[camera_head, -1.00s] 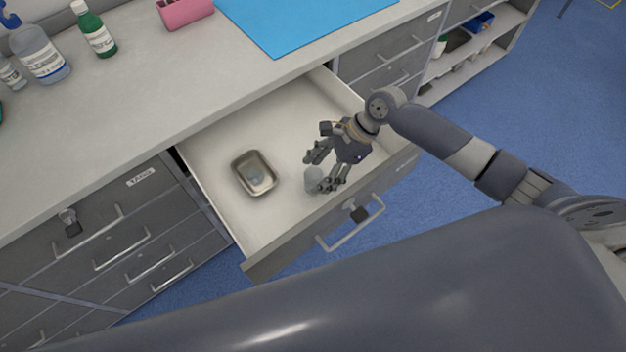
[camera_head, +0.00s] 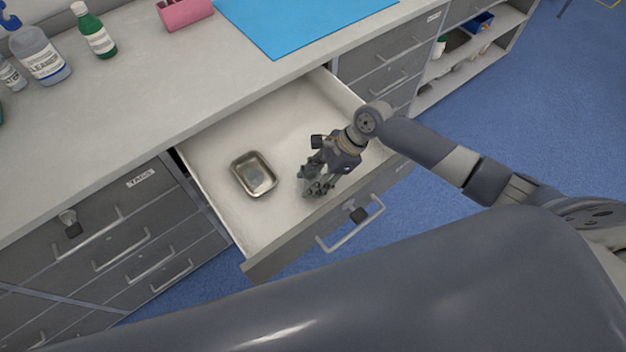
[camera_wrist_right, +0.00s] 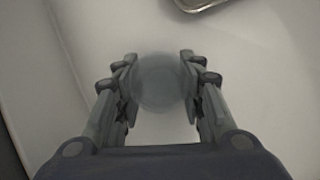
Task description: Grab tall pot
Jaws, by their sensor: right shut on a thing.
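The tall pot, a small clear grey round vessel (camera_wrist_right: 158,82), stands inside the open drawer (camera_head: 215,135). My right gripper (camera_head: 318,184) reaches down into the drawer from the right and is shut on the pot. In the right wrist view the fingers of the gripper (camera_wrist_right: 158,85) sit on either side of the pot. In the head view the fingers hide most of it. My left gripper is not in view.
A shallow metal tray (camera_head: 238,163) lies in the drawer left of my gripper. The drawer front with its handle (camera_head: 350,225) is on the near side. Bottles (camera_head: 95,35), a pink box (camera_head: 186,12) and a blue mat (camera_head: 300,25) are on the counter.

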